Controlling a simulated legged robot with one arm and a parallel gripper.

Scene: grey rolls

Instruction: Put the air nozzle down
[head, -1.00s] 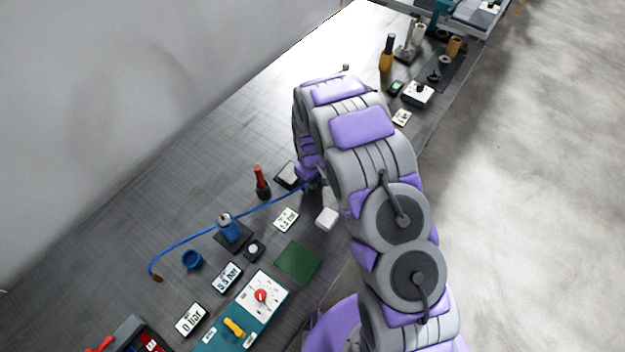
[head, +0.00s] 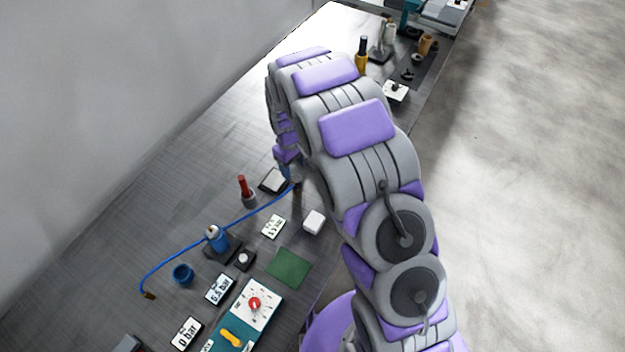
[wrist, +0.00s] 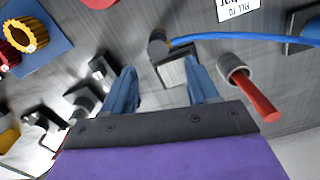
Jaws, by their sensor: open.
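A blue hose (head: 180,251) runs across the bench to a dark end piece (head: 297,187), which I take to be the air nozzle. In the wrist view that end piece (wrist: 158,43) lies beside a square dark pad with a pale top (wrist: 174,72); I cannot tell whether it touches it. The pad (head: 273,180) also shows in the head view. My gripper (wrist: 160,66) has its two blue fingers spread, with nothing held between them. The end piece is beyond the fingertips. In the head view my gripper is mostly hidden by my arm.
A red-handled tool (head: 243,187) stands in a grey holder left of the pad, close to my right finger in the wrist view. A blue canister (head: 216,238), a white block (head: 313,222) and a green square (head: 289,267) lie nearer. The bench's left strip is clear.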

